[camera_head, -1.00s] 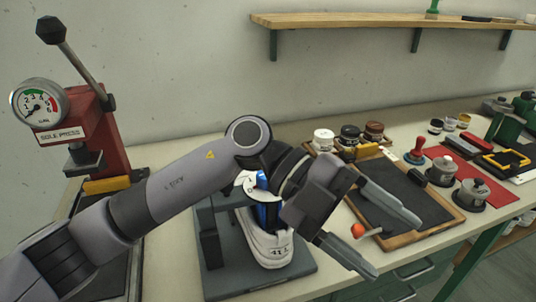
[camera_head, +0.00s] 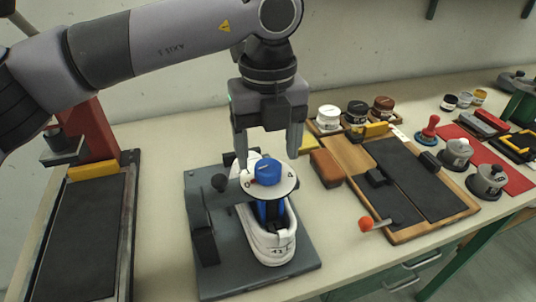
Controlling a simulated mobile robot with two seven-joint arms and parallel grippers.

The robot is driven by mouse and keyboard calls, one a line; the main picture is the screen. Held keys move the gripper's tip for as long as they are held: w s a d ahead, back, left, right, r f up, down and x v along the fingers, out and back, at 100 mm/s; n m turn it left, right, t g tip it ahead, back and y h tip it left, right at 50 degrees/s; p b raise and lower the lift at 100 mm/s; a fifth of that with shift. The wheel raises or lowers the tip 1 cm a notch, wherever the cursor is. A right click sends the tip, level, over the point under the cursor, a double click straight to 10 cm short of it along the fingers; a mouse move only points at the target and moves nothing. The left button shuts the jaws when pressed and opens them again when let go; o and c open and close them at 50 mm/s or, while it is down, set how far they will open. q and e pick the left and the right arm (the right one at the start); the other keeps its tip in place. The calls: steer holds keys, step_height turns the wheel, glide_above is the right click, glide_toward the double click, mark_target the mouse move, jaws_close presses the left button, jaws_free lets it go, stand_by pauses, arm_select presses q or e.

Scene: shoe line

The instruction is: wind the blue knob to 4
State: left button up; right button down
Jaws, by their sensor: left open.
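The blue knob (camera_head: 268,171) sits on top of a white round dial (camera_head: 287,187) with printed digits; a 0 shows at its left and a 4 at its right. The dial stands over a white shoe (camera_head: 265,240) on a dark grey stand. My left gripper (camera_head: 269,164) points down from above, with its fingers spread apart on either side of the knob. The fingertips are near the knob's height, and I cannot tell whether they touch it. Nothing is held. My right gripper is not in view.
A grey stand plate (camera_head: 300,265) with a black-knobbed lever (camera_head: 220,183) holds the shoe. A red press (camera_head: 92,130) is at the left.

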mark_target(268, 165)
arm_select(q)
steer(key=shift+f, duration=1.5)
steer(key=c, duration=1.1)
steer(key=shift+o, duration=0.2)
